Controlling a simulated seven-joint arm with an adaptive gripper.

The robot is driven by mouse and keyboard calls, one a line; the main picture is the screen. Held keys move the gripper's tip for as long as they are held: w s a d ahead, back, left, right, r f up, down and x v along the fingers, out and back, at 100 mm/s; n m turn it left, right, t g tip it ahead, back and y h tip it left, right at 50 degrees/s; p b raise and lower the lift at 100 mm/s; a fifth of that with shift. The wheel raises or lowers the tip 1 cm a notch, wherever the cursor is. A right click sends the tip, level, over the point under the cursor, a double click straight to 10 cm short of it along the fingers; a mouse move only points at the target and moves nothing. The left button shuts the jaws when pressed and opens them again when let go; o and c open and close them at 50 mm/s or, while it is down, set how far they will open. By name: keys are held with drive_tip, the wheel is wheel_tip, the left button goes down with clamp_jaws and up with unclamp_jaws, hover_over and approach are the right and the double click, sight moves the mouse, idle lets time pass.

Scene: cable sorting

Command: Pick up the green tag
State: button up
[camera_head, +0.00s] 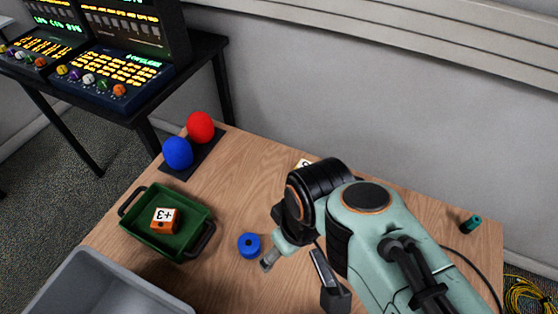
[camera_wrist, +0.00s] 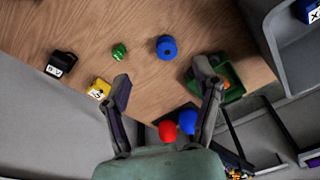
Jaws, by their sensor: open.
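A small green thing, which looks like the green tag (camera_wrist: 119,51), lies on the wooden table in the wrist view, left of a blue spool (camera_wrist: 166,47). I cannot make it out in the head view, where my arm covers part of the table. My gripper (camera_wrist: 162,84) is open and empty, with its fingers spread wide. The green thing is apart from it, beyond the left fingertip in the wrist view. In the head view my gripper (camera_head: 296,272) is right of the blue spool (camera_head: 249,245).
A green tray (camera_head: 133,221) holds an orange block. A grey bin (camera_head: 75,272) stands at the front left. Red (camera_head: 200,127) and blue (camera_head: 177,152) balls stand behind. A yellow block (camera_wrist: 98,89) and black block (camera_wrist: 61,64) lie nearby. A teal cylinder (camera_head: 470,223) is at the right.

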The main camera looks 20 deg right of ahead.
drive_tip(key=w+d+f+n+t, duration=0.1)
drive_tip(key=w+d+f+n, duration=0.15)
drive_tip(key=w, duration=0.55)
drive_tip(key=w+d+f+n+t, duration=0.1)
drive_tip(key=w+d+f+n, duration=0.15)
drive_tip(key=w, duration=0.55)
drive_tip(key=d+f+g, duration=0.1)
drive_tip(key=f, duration=0.3)
drive_tip(key=s+d+f+m+g, duration=0.1)
drive_tip(key=f, duration=0.4)
drive_tip(key=s+d+f+g, duration=0.1)
drive_tip(key=f, duration=0.4)
drive_tip(key=shift+s+d+f+g+h, duration=0.1)
drive_tip(key=shift+s+d+g+h, duration=0.05)
drive_tip(key=shift+d+g+h, duration=0.2)
wheel_tip(320, 180, down, 6)
drive_tip(key=shift+a+r, duration=0.1)
drive_tip(key=shift+a, duration=0.05)
drive_tip(key=c, duration=0.9)
